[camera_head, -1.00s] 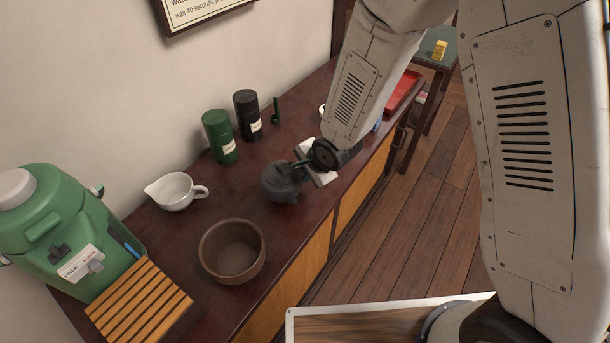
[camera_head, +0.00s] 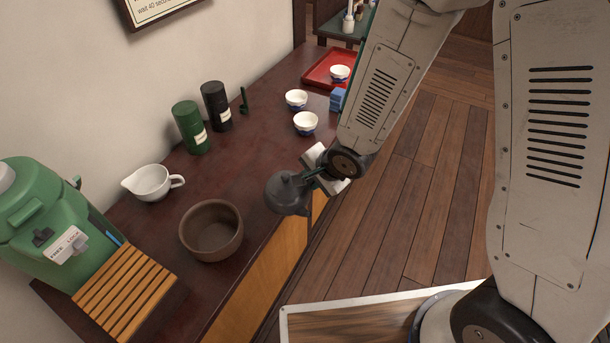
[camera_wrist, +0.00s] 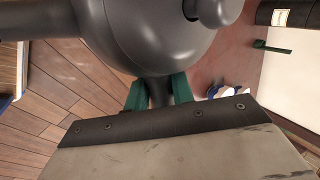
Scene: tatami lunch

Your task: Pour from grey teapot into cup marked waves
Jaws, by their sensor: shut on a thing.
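The grey teapot (camera_head: 287,192) is held by my gripper (camera_head: 314,175) at the front edge of the counter, its body close in front of the wrist camera (camera_wrist: 150,35). In the wrist view the green fingers of my gripper (camera_wrist: 158,93) are shut on the teapot's handle. The teapot looks about upright. Three white-and-blue cups show in the head view: one on the counter (camera_head: 305,123), one behind it (camera_head: 296,100), and one on the red tray (camera_head: 340,74). Their markings are too small to tell which bears waves.
A brown bowl (camera_head: 211,232), a white spouted pitcher (camera_head: 152,183), a green canister (camera_head: 190,127) and a black canister (camera_head: 216,106) stand on the counter (camera_head: 240,160). A green dispenser (camera_head: 50,225) and slatted wooden board (camera_head: 124,292) are at left. A blue block (camera_head: 337,99) lies near the red tray (camera_head: 318,68).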

